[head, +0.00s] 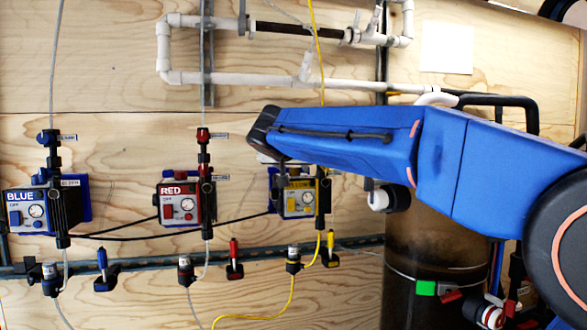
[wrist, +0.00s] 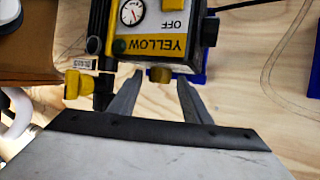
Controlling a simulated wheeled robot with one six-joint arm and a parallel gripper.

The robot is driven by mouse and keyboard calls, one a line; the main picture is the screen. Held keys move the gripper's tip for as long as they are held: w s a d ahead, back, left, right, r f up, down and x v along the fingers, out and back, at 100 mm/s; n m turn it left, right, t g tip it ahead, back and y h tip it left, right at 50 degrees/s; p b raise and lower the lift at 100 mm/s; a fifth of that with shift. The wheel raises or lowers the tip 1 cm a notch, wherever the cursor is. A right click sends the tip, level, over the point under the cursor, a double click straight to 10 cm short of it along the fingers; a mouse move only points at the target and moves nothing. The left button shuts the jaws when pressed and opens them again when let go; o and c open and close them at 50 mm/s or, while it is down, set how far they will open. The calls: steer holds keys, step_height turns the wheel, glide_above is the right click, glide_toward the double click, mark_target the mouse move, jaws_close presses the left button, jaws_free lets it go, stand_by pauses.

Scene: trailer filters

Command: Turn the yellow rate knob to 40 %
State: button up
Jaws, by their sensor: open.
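The yellow pump box (head: 298,198) is on the plywood wall in the head view, partly covered by my blue arm. In the wrist view the box (wrist: 150,42) is upside down, with its YELLOW label, an OFF marking and a round gauge (wrist: 132,12). My gripper (wrist: 160,84) is open, with one finger on each side of this knob and gaps between. I cannot read a percentage on the knob. The fingers cannot be made out in the head view.
A yellow valve handle (wrist: 78,85) and black fitting stand left of the fingers in the wrist view. The red pump box (head: 180,208) and blue pump box (head: 28,212) hang further left. White pipes (head: 240,80) run above. A dark cylinder (head: 425,245) stands at right.

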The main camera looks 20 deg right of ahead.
steer(key=c, duration=1)
steer(key=shift+c, duration=0.2)
steer(key=shift+d+n+y, duration=0.15)
steer(key=shift+n+y, duration=0.35)
steer(key=shift+y, duration=0.2)
steer(key=shift+s+n, duration=0.1)
steer(key=shift+n, duration=0.2)
steer(key=shift+d+n+t+y, duration=0.2)
steer(key=shift+n+t+y, duration=0.3)
steer(key=shift+n+y, duration=0.7)
steer(key=shift+d+n+y, duration=0.1)
steer(key=shift+n+y, duration=1.1)
steer(key=shift+y, duration=0.6)
